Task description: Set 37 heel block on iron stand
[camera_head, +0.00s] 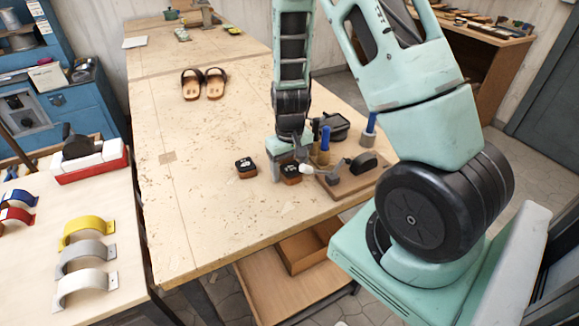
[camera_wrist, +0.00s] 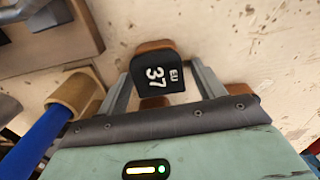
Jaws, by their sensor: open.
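The heel block marked 37 (camera_wrist: 155,70) has a black top with white print and a brown edge. It lies on the bench between my gripper's two fingers, with visible gaps at its sides. My gripper (camera_head: 287,166) is open and low over the bench; it also shows in the wrist view (camera_wrist: 162,82). In the head view a dark-topped block (camera_head: 291,175) sits at the fingers, partly hidden. A second, similar block (camera_head: 246,168) lies to its left. A wooden base with dark metal parts (camera_head: 350,178), which may be the iron stand, is just right of the gripper.
Blue-handled tools (camera_head: 325,140) and a dark container (camera_head: 335,127) stand close beyond the gripper. A brown tool holder and blue handle (camera_wrist: 45,140) are near in the wrist view. Sandals (camera_head: 203,85) lie farther back. The bench's left half is mostly clear.

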